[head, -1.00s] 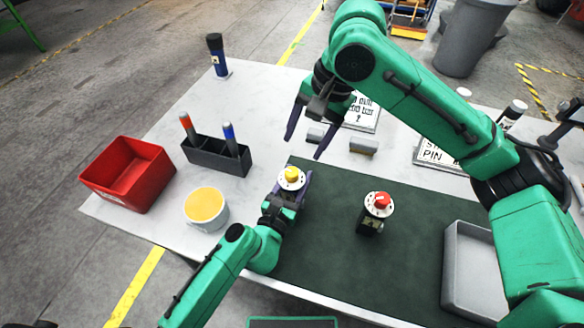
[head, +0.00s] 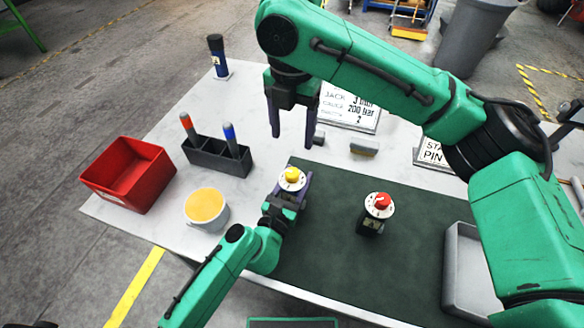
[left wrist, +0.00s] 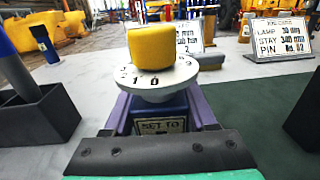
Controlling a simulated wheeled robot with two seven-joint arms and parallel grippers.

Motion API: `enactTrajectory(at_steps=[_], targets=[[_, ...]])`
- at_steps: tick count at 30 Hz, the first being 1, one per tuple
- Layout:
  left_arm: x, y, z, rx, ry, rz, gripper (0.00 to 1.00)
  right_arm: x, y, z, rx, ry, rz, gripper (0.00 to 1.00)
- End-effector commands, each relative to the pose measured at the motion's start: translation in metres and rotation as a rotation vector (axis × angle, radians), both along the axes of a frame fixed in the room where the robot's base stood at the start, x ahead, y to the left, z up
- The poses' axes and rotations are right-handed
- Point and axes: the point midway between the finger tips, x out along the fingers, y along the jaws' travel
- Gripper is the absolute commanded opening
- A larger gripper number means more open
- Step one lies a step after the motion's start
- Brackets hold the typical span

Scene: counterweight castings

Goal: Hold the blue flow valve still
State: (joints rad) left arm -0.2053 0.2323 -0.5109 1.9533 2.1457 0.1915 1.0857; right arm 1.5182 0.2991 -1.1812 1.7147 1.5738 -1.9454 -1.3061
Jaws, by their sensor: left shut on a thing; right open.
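The blue flow valve (left wrist: 160,60) has a yellow knob on a white numbered dial. Its blue body bears a plate reading "SET TO"; the rest of the plate is hidden. In the head view the valve (head: 291,175) stands upright at the left end of the green mat, its body mostly hidden. My left gripper (head: 290,195) is shut on its body from the near side, with purple fingers on both sides in the left wrist view (left wrist: 160,112). My right gripper (head: 292,140) is open and empty, pointing down above and beyond the valve, clear of it.
A second valve with a red knob (head: 379,201) stands on the green mat (head: 330,250) to the right. A cup (head: 206,208), a red bin (head: 128,175) and a dark marker holder (head: 215,157) stand left. A grey tray (head: 470,275) lies at right. Signs stand behind.

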Motion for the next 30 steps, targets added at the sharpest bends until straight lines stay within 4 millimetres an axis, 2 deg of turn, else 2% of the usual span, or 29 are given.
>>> enactTrajectory(at_steps=[5,15,18,22,28,30], targets=[[0.0,0.0,0.0,0.0,-0.001,0.0,0.0,0.0,-0.001,-0.014,-0.005,0.002,0.046,0.7],[0.0,0.0,0.0,0.0,-0.001,0.0,0.0,-0.001,0.0,-0.096,-0.005,0.003,0.044,0.7],[0.0,0.0,0.001,0.0,-0.001,0.0,0.0,0.0,0.0,-0.111,-0.005,0.002,0.043,0.7],[0.0,0.0,0.0,0.0,-0.001,0.0,0.0,0.0,0.0,-0.12,-0.003,0.0,0.042,0.7],[0.0,0.0,0.0,0.0,-0.001,0.0,0.0,0.0,0.0,-0.12,-0.003,0.0,0.042,0.7],[0.0,0.0,0.0,0.0,-0.001,0.0,0.0,0.0,0.0,-0.12,-0.003,0.0,0.042,0.43]])
